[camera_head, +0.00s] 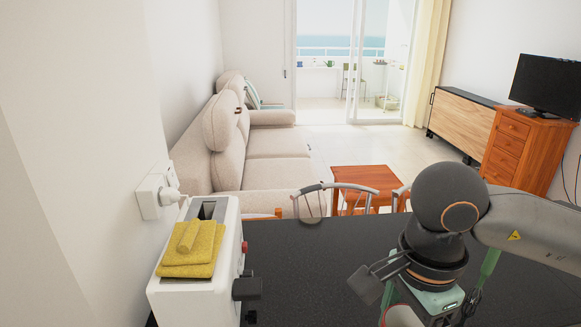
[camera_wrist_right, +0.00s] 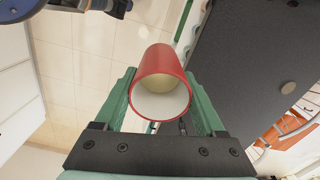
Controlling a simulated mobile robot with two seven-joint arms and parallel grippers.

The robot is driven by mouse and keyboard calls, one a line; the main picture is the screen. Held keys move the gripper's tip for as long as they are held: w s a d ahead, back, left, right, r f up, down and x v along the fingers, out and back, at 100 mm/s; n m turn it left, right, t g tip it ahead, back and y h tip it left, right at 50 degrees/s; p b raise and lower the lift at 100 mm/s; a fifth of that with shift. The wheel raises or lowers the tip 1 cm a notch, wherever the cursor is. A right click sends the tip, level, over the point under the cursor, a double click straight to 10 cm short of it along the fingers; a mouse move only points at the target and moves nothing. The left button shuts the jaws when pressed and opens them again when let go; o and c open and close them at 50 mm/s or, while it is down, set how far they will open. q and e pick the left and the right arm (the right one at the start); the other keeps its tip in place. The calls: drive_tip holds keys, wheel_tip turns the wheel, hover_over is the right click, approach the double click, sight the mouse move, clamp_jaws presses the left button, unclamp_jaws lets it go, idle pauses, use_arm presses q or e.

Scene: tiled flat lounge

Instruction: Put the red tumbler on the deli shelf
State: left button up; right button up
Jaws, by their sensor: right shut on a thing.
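The red tumbler (camera_wrist_right: 156,62) is in the right wrist view, its round open end facing the camera. It has a pale inside with a beige area deeper in. My right gripper (camera_wrist_right: 159,82) is shut on it, with one green finger on each side. My left gripper is not in view. I cannot identify a deli shelf in either view.
A white toaster (camera_head: 196,290) with a yellow cloth-like item (camera_head: 192,250) on it stands at the counter's left, by the wall socket (camera_head: 156,190). The dark counter (camera_head: 300,280) is clear between toaster and arm. Chairs (camera_head: 310,200), a sofa (camera_head: 270,150) and a small table (camera_head: 365,180) are beyond.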

drive_tip(key=w+d+f+n, duration=0.3)
drive_tip(key=d+f+n, duration=0.2)
drive_tip(key=f+n, duration=0.5)
drive_tip(key=shift+d+f+n, duration=0.15)
drive_tip(key=shift+f+n, duration=0.15)
drive_tip(key=shift+n, duration=2)
drive_tip(key=shift+w, duration=0.1)
